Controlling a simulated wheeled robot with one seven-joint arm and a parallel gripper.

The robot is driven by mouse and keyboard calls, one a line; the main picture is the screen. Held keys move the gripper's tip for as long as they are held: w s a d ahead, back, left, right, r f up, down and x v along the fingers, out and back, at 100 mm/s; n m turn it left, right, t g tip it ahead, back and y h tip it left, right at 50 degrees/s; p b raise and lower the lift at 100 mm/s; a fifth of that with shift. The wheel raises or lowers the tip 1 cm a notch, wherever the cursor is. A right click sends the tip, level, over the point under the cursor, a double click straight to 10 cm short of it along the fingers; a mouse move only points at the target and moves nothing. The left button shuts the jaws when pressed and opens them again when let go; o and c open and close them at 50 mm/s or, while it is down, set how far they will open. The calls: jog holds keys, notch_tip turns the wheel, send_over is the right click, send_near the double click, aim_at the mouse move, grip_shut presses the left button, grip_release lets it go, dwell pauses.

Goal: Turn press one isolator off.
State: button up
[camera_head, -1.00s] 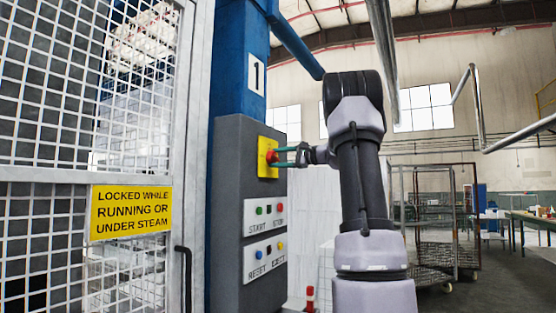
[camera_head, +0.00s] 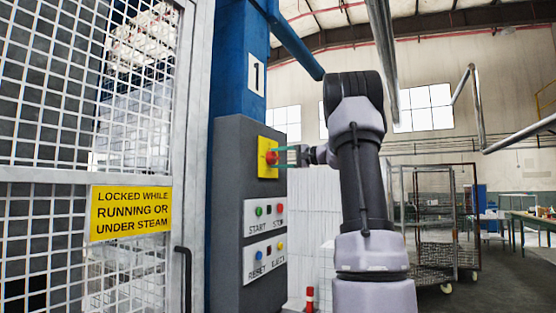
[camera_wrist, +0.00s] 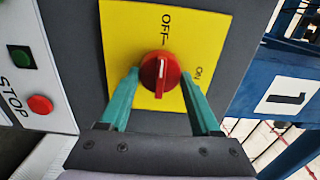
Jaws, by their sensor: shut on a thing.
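The press one isolator is a red rotary knob (camera_wrist: 160,72) on a yellow plate (camera_wrist: 122,30) marked OFF and ON. In the wrist view, the knob's white mark lines up with OFF. In the head view, the knob (camera_head: 271,157) and the plate (camera_head: 264,145) are at the top of a grey control box (camera_head: 232,180). My gripper (camera_wrist: 160,78) is shut on the knob, one green finger on each side. In the head view, my gripper (camera_head: 284,156) reaches the knob from the right. The exact contact at the fingertips is partly hidden.
START and STOP buttons (camera_head: 264,211) and RESET and EJECT buttons (camera_head: 264,257) sit below the isolator. A mesh guard with a yellow sign (camera_head: 130,212) stands left. A blue column carries a number 1 plate (camera_head: 256,74). Wire carts (camera_head: 435,220) stand at the right.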

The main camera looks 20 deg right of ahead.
jog(key=shift+f, duration=0.1)
jog(key=o, duration=1.4)
jog(key=shift+c, duration=0.2)
jog(key=v, duration=1.1)
jog(key=s+a+f+n+g+h, duration=0.1)
jog(key=s+a+f+g, duration=0.3)
jog(key=a, duration=0.6)
jog(key=s+a+f+n+g+h, duration=0.1)
jog(key=s+a+f+g, duration=0.1)
jog(key=s+a+f, duration=0.5)
jog(key=s+a+f+n+h, duration=0.1)
jog(key=s+a+f+h, duration=0.1)
jog(key=s, duration=0.3)
jog(key=s+a+f+n+h, duration=0.1)
jog(key=s+a+f+h, duration=0.1)
jog(key=s+f, duration=0.3)
jog(key=s+a+f+n+g+h, duration=0.1)
jog(key=s+a+f+n+h, duration=0.1)
jog(key=s, duration=0.5)
notch_tip(320, 180, down, 2)
jog(key=shift+s+a+f+h, duration=0.15)
jog(key=shift+a+h, duration=0.35)
jog(key=shift+a, duration=0.55)
